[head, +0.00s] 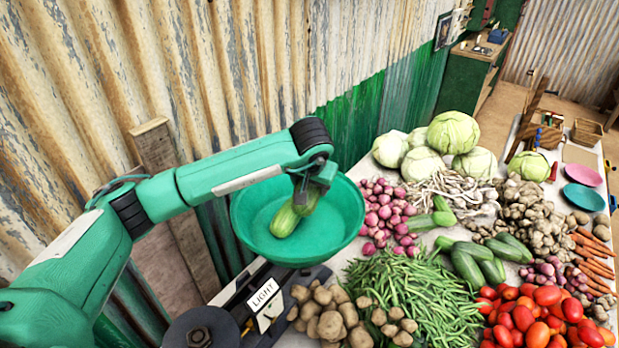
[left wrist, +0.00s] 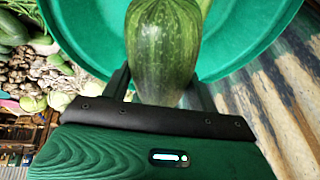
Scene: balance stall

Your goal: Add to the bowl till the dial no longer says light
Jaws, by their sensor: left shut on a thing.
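The green bowl (head: 347,213) sits on the dark scale (head: 240,292), whose sign (head: 264,295) reads LIGHT. My left gripper (head: 303,196) is over the bowl and shut on a green marrow (head: 285,221), its fingers on either side of it. The left wrist view shows the marrow (left wrist: 163,50) between the fingers with the bowl (left wrist: 255,30) behind. A second green shape (head: 309,203) shows beside it in the head view; I cannot tell if it is a separate marrow. Whether the held marrow touches the bowl is unclear. My right gripper is out of view.
To the right the table is heaped with dark green marrows (head: 467,267), beans (head: 415,295), potatoes (head: 330,320), tomatoes (head: 540,315), pink onions (head: 383,210) and cabbages (head: 453,132). A pink plate (head: 583,175) and a teal plate (head: 583,198) lie farther back. A corrugated wall stands behind the bowl.

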